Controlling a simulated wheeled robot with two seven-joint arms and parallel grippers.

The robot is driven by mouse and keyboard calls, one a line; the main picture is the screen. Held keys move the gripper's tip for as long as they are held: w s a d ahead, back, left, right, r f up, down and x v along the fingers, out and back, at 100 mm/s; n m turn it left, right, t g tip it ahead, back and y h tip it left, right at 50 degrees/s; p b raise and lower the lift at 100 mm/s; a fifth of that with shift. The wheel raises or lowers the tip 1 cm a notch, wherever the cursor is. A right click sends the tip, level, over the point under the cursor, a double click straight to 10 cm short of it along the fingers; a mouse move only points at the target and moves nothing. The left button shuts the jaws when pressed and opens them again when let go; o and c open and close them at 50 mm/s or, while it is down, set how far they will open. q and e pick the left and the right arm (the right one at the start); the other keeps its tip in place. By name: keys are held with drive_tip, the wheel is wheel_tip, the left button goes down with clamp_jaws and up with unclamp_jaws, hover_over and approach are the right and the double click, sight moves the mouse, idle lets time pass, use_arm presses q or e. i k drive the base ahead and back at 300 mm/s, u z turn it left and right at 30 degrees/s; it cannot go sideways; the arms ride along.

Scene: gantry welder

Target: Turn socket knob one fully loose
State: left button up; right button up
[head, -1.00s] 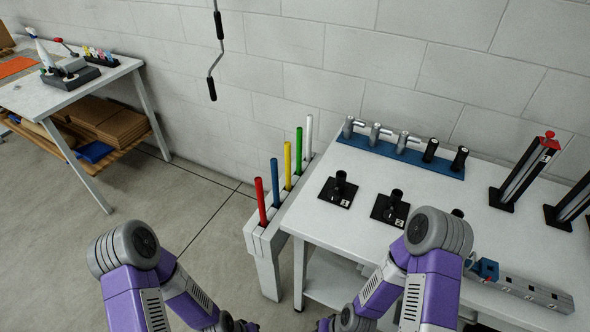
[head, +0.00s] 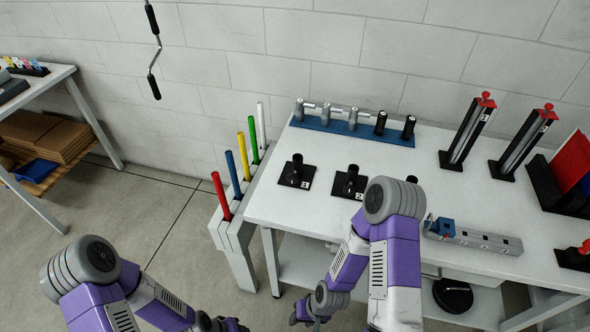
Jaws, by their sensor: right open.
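Black sockets on square plates stand on the white table (head: 273,205). The left socket (head: 297,172) and the middle socket (head: 350,183) show upright tubes and small number labels. The middle label looks like 2; the left one is too small to read surely. A third socket (head: 413,181) is mostly hidden behind my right arm. I cannot make out socket knob one. My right gripper (head: 305,319) is open at the bottom edge, low in front of the table and apart from the sockets. My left gripper (head: 232,326) is partly cut off at the bottom; its jaws are unclear.
A rack (head: 230,228) of coloured rods stands at the table's left end. A blue strip (head: 345,127) with several handles lies at the back. Red-topped stands (head: 466,132) and a grey block with a blue part (head: 478,238) are to the right. A crank (head: 153,50) hangs at the wall.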

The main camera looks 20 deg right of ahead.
sight(293, 178)
drive_tip(key=u, duration=1.7)
drive_tip(key=k, duration=1.05)
drive_tip(key=z, duration=1.5)
